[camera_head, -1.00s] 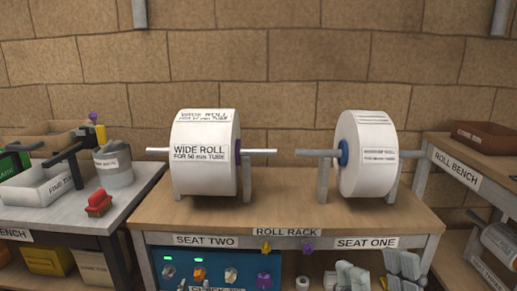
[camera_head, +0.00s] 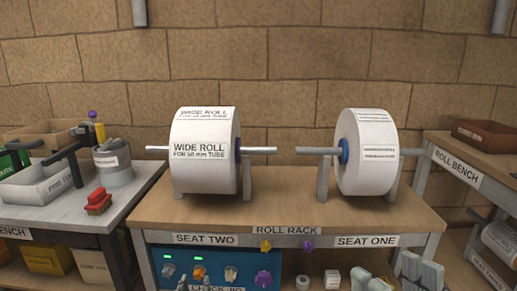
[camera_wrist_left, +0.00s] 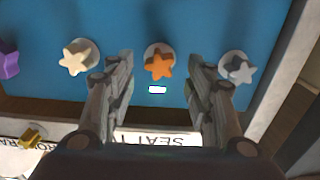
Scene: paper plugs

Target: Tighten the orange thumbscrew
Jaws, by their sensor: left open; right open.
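The orange thumbscrew (camera_head: 200,272) is a star-shaped knob on the blue panel (camera_head: 215,262) below the SEAT TWO label (camera_head: 206,240). In the left wrist view, which is upside down, the orange thumbscrew (camera_wrist_left: 158,63) shows between my left gripper's (camera_wrist_left: 161,78) two spread fingertips. The fingers are open, one on each side of it; I cannot tell any contact. In the head view only the left fingertips show at the bottom edge, under the knob. My right gripper (camera_head: 388,272) is open and empty at the bottom, below the SEAT ONE label.
A grey-blue knob (camera_wrist_left: 240,70) and a cream knob (camera_wrist_left: 76,57) flank the orange one closely, with a purple knob (camera_head: 264,279) beyond. A red brush (camera_head: 98,202) lies on the left bench.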

